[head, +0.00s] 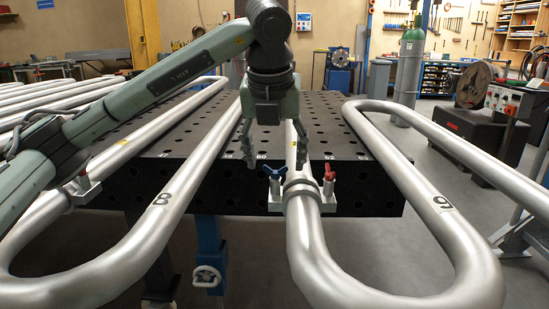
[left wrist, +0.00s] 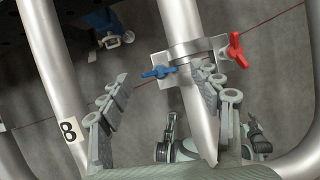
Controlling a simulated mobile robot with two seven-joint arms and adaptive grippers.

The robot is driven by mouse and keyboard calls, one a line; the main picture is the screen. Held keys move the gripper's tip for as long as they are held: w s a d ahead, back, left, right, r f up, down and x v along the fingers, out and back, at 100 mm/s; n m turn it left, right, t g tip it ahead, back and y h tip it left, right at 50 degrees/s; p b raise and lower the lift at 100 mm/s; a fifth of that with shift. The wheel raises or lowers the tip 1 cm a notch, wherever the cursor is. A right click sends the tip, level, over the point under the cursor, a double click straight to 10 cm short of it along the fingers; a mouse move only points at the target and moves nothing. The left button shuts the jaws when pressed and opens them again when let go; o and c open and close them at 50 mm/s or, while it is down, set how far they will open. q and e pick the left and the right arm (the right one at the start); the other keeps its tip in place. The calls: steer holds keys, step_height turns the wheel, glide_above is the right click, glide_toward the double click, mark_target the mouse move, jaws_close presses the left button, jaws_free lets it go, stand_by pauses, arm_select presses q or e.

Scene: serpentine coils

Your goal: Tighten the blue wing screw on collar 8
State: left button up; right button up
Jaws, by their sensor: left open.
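The blue wing screw (head: 272,172) sits on the left side of a clamp collar (head: 301,187) around the silver pipe at the table's front edge. A red wing screw (head: 329,173) is on the collar's right side. In the left wrist view the blue screw (left wrist: 158,72) lies between the finger lines, left of the pipe; the collar (left wrist: 190,52) and red screw (left wrist: 236,50) also show. My left gripper (head: 273,152) is open and empty, pointing down above the collar. I see no number on the collar itself. My right gripper is not in view.
A coil bend marked 8 (head: 161,198) is at left and one marked 9 (head: 442,202) at right. Another collar (head: 83,192) with a red screw is on the left pipe. The black perforated table (head: 330,130) lies behind.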

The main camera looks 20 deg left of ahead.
arm_select(q)
steer(key=shift+w+f, duration=0.1)
steer(key=shift+f, duration=0.25)
steer(key=shift+a, duration=0.1)
steer(key=c, duration=1.2)
steer(key=shift+o, duration=0.2)
